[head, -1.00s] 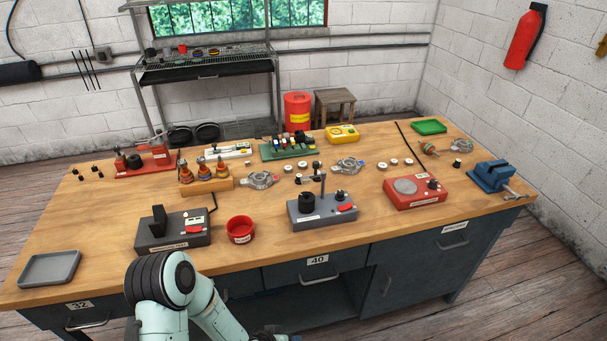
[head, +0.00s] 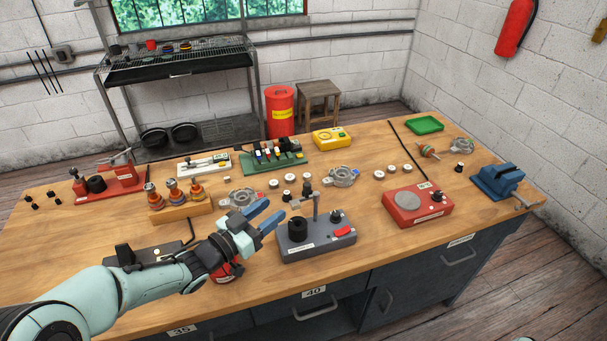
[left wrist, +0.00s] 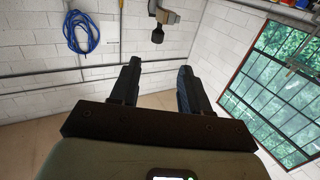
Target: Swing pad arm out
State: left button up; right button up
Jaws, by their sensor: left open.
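A grey tester box (head: 318,247) stands near the front middle of the bench. It carries a black round cup (head: 297,230), an upright post with a short arm (head: 314,197) at its top, and a red switch (head: 344,231). This short arm looks like the pad arm; it sits close beside the cup, and I cannot tell its exact angle. My left gripper (head: 273,210) is open and empty, with blue fingers just left of the box and apart from the arm. The left wrist view shows both fingers (left wrist: 155,85) apart with nothing between them.
A red cup (head: 226,272) and a dark box (head: 150,256) are partly hidden by my left arm. A grey alternator housing (head: 240,198) lies behind my gripper. A red box (head: 417,207) stands to the right, with bare bench (head: 370,225) between.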

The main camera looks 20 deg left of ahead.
aim_at(304, 187)
pick_arm(q)
jog(key=p+x, duration=0.1)
jog(key=x, duration=0.3)
jog(key=p+x, duration=0.1)
jog(key=x, duration=0.7)
jog(key=shift+d+r+p, duration=0.2)
jog(key=shift+d+p, duration=0.1)
jog(key=shift+p, duration=0.1)
jog(key=shift+w+d+f, duration=0.1)
jog(key=shift+w+d, duration=0.05)
jog(key=shift+w, duration=0.2)
pick_arm(e)
jog(key=w+r, duration=0.1)
jog(key=r, duration=0.1)
jog(key=w+r, duration=0.1)
jog(key=shift+d+r, duration=0.1)
jog(key=shift+r, duration=0.25)
pick_arm(q)
grip_shut()
